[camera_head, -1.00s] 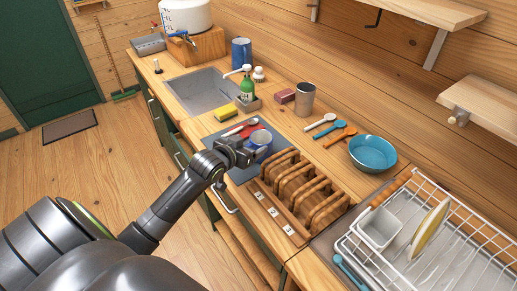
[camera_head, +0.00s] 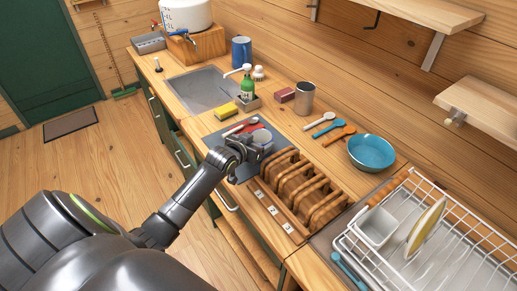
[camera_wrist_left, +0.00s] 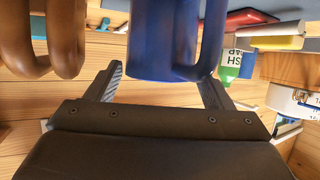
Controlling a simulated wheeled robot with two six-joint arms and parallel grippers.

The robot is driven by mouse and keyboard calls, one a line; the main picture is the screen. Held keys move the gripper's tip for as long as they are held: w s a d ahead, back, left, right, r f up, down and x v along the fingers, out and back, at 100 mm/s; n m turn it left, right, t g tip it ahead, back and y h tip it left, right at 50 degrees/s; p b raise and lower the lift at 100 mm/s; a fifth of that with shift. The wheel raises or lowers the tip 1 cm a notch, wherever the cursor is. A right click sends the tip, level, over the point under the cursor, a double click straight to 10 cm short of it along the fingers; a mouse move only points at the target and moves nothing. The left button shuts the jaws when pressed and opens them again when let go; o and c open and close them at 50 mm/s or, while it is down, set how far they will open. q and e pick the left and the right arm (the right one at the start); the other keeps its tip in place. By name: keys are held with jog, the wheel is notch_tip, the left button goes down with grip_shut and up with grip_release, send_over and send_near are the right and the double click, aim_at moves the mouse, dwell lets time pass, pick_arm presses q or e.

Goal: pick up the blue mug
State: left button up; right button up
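A blue mug (camera_head: 262,137) stands upright on the grey mat beside the wooden rack, partly hidden behind my left gripper in the head view. In the left wrist view the blue mug (camera_wrist_left: 160,40) is close up between the two fingers, its handle on the right side by the right finger. My left gripper (camera_head: 250,149) is at the mug's near side. In the left wrist view the left gripper (camera_wrist_left: 163,80) is open, with a small gap showing beside the left finger. Contact at the right finger cannot be told. My right gripper is not in view.
The wooden rack (camera_head: 300,190) stands close on the right of the mug. Spoons and a red item lie behind it. A taller blue mug (camera_head: 241,52) stands near the sink (camera_head: 200,90). A green bottle (camera_head: 247,85), metal cup (camera_head: 304,97) and blue bowl (camera_head: 372,152) line the back.

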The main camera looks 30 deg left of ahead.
pick_arm(q)
jog(key=c, duration=1)
jog(key=shift+c, duration=0.7)
jog(key=shift+r, duration=0.15)
